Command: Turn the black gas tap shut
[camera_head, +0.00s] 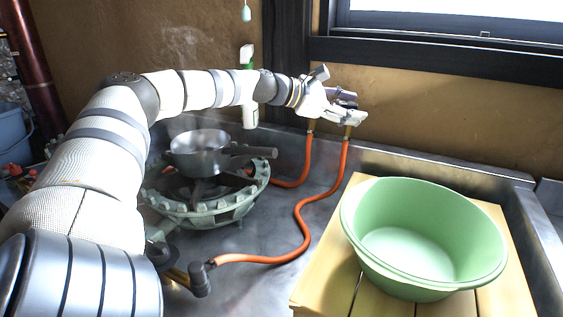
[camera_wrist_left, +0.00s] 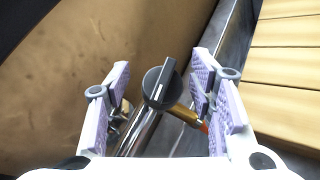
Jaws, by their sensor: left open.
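The black gas tap (camera_wrist_left: 159,87) is a round dark knob with a raised bar handle and a pale line, on a shiny metal pipe (camera_wrist_left: 140,133) in the left wrist view. A brass outlet (camera_wrist_left: 186,115) sticks out beside it. My left gripper (camera_wrist_left: 163,78) is open, with one lilac-padded finger on each side of the knob and a gap to both. In the head view my left gripper (camera_head: 347,107) is near the back wall, above the brass hose ends, and hides the knob. My right gripper is not in view.
A gas ring (camera_head: 215,213) with a steaming saucepan (camera_head: 199,155) stands below my left arm. Orange hoses (camera_head: 301,214) run across the metal counter. A green basin (camera_head: 425,235) sits on wooden slats (camera_head: 327,262) at right. A spray bottle (camera_head: 249,112) stands behind the arm.

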